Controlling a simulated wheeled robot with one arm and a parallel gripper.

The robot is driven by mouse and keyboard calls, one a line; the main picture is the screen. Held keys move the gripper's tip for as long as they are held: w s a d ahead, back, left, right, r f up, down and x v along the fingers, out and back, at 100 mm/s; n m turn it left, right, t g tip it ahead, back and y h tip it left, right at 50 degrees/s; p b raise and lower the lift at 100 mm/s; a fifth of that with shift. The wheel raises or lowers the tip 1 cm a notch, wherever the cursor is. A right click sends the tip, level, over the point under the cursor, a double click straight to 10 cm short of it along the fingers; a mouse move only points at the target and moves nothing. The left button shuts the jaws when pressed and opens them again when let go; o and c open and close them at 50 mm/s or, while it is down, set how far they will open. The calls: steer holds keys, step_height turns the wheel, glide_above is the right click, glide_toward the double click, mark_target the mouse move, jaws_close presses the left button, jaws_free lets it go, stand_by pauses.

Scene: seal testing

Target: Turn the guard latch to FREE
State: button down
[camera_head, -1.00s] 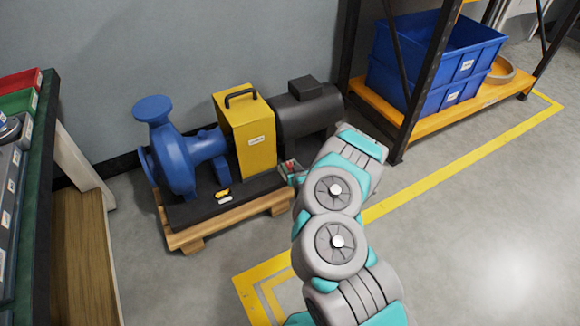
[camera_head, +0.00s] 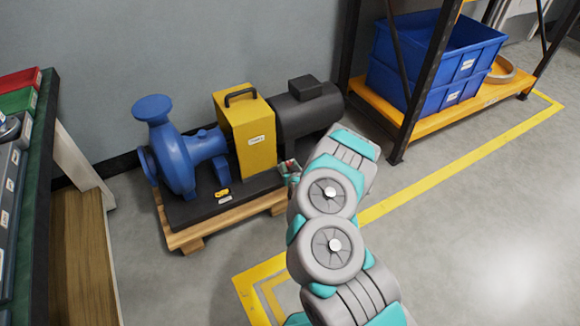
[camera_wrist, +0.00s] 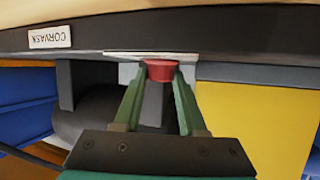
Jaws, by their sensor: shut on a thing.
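The yellow guard (camera_head: 255,150) with a black handle stands between the blue pump (camera_head: 178,165) and the dark motor (camera_head: 310,112). The guard also shows as a yellow face at the right of the wrist view (camera_wrist: 265,125). A red knob (camera_wrist: 160,70), which looks like the guard latch, sits in front of a pale plate (camera_wrist: 128,72). My gripper (camera_wrist: 158,84) has its green fingers closed around the red knob, one on each side. In the head view my arm reaches to the base beside the guard. The latch's markings cannot be read.
The pump set stands on a dark base over a wooden pallet (camera_head: 185,240). A rack with blue bins (camera_head: 440,60) stands at the right. A workbench (camera_head: 75,250) is at the left. Floor is clear in front.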

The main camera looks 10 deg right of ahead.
steer(key=m+h, duration=0.1)
steer(key=m+h+b, duration=0.1)
steer(key=a+m+h+b, duration=0.1)
steer(key=shift+f+g, duration=0.25)
steer(key=shift+g, duration=0.05)
steer(key=m+h+b, duration=0.2)
steer(key=h, duration=0.1)
steer(key=shift+w+a+r+g+b, duration=0.1)
steer(key=shift+g+b, duration=0.2)
steer(key=shift+g, duration=0.1)
steer(key=shift+m+g+h+b, duration=1.15)
steer(key=shift+m+h, duration=0.45)
steer(key=shift+m, duration=0.2)
steer(key=shift+w+r, duration=0.1)
steer(key=shift+c, duration=2.3)
jaws_free()
steer(key=shift+r, duration=0.15)
